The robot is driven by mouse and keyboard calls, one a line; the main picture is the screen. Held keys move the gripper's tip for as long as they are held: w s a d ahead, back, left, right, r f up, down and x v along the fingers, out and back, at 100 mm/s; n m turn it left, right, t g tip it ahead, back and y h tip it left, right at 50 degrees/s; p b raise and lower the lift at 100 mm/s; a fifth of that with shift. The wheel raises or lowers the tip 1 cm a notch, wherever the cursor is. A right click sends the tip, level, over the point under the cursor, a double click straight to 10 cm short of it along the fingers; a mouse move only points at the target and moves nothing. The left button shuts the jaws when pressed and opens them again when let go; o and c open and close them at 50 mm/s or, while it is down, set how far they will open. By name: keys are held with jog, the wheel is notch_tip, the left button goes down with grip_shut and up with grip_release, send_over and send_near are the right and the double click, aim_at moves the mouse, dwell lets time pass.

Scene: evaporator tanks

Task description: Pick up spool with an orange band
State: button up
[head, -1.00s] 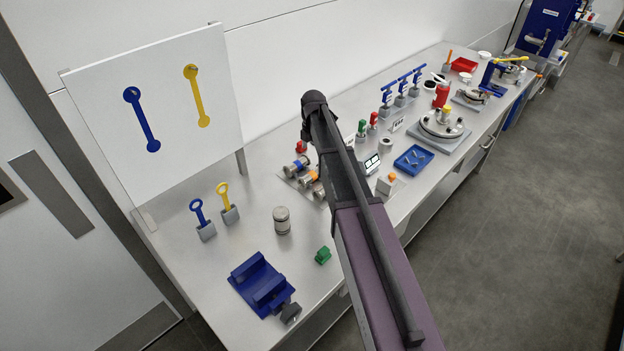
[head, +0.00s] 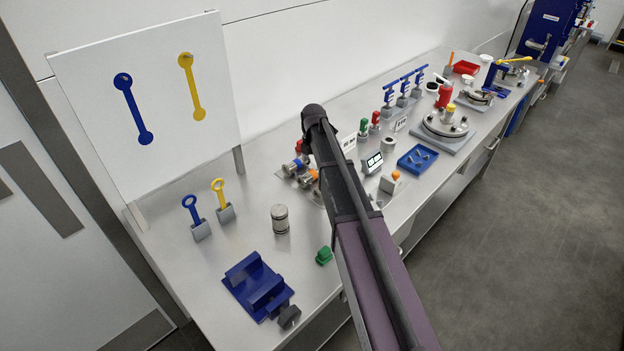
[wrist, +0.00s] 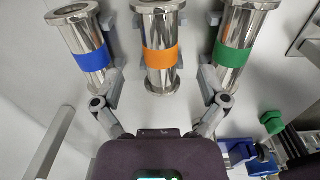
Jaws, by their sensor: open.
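The spool with an orange band (wrist: 161,58) is a shiny metal cylinder with flanged ends, in the upper middle of the wrist view. In the head view a bit of its orange band (head: 314,174) shows beside my arm, which hides part of the spools. My gripper (wrist: 160,78) is open and empty. Its two fingers are spread to the left and right of the orange-banded spool, with gaps on both sides. A blue-banded spool (wrist: 92,59) lies to the left and a green-banded spool (wrist: 233,57) to the right, each close to a finger.
The spools lie on grey supports. A blue vise (head: 258,287), a green block (head: 324,256) and a metal canister (head: 280,219) stand on the bench nearby. A white board (head: 150,110) stands at the back left. A blue tray (head: 417,158) is farther right.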

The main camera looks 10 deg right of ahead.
aim_at(313, 170)
jog(key=shift+f, duration=0.2)
dwell(0.3)
jog(key=shift+w+d+f+b, duration=0.1)
jog(key=shift+f+b, duration=2.35)
jog(key=shift+b, duration=0.15)
grip_shut()
